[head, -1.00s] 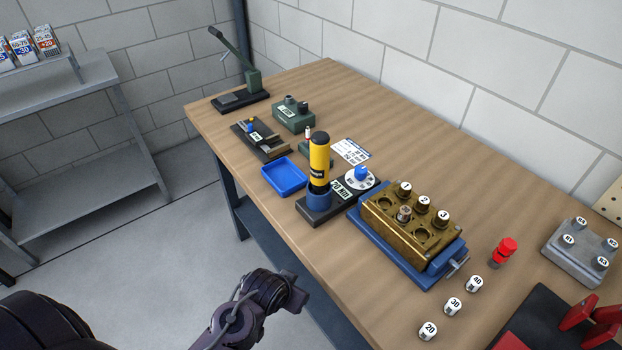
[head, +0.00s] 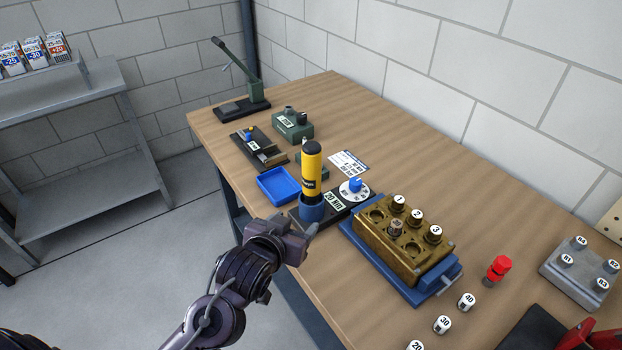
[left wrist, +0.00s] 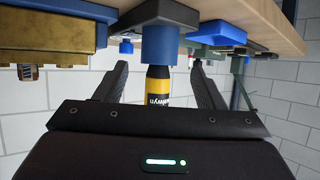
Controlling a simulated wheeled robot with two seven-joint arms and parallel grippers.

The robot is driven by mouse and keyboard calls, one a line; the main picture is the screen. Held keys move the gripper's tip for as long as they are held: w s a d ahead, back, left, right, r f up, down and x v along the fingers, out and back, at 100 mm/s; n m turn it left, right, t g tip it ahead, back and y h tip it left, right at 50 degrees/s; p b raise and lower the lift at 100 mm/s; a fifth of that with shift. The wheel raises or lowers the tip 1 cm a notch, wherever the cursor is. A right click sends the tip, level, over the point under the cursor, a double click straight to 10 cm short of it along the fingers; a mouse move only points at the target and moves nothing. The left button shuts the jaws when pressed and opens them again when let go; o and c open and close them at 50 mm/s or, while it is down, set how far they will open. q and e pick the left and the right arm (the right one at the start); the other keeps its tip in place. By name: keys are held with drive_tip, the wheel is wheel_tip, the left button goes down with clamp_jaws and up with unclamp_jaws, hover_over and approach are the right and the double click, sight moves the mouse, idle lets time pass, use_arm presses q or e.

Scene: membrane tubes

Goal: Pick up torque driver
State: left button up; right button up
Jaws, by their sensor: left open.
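The torque driver (head: 313,172) is yellow with a black cap and stands upright in a blue holder (head: 311,206) on a dark base near the table's left edge. My left gripper (head: 296,227) is open and empty, close to the holder on its near side. In the left wrist view, where the scene appears upside down, the driver (left wrist: 159,86) and blue holder (left wrist: 159,46) show between the two open fingers (left wrist: 158,76). The driver's far part is hidden behind the gripper body there. My right gripper is not in view.
A brass block in a blue fixture (head: 374,256) stands right of the holder, with a dial (head: 354,189) behind it. A blue tray (head: 278,184) lies to the left. A red-capped piece (head: 497,269) and numbered caps stand at right.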

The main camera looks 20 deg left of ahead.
sight(315, 156)
use_arm(q)
drive_tip(key=w+r+t, duration=0.1)
drive_tip(key=r, duration=0.1)
drive_tip(key=w+r+t, duration=0.2)
drive_tip(key=r, duration=0.1)
drive_tip(key=w+r+t, duration=0.1)
drive_tip(key=r+t, duration=0.1)
drive_tip(key=r, duration=0.1)
drive_tip(key=shift+w+r, duration=0.1)
drive_tip(key=shift+w, duration=0.2)
drive_tip(key=shift+w+r, duration=0.2)
drive_tip(key=shift+w, duration=0.05)
drive_tip(key=w+p, duration=0.1)
drive_tip(key=w, duration=0.3)
drive_tip(key=w+p, duration=0.1)
drive_tip(key=w, duration=0.2)
drive_tip(key=shift+w+d+f+p, duration=0.1)
drive_tip(key=shift+d+f+p, duration=0.05)
drive_tip(key=shift+d+p, duration=0.25)
drive_tip(key=shift+c, duration=0.9)
drive_tip(key=c, duration=1.1)
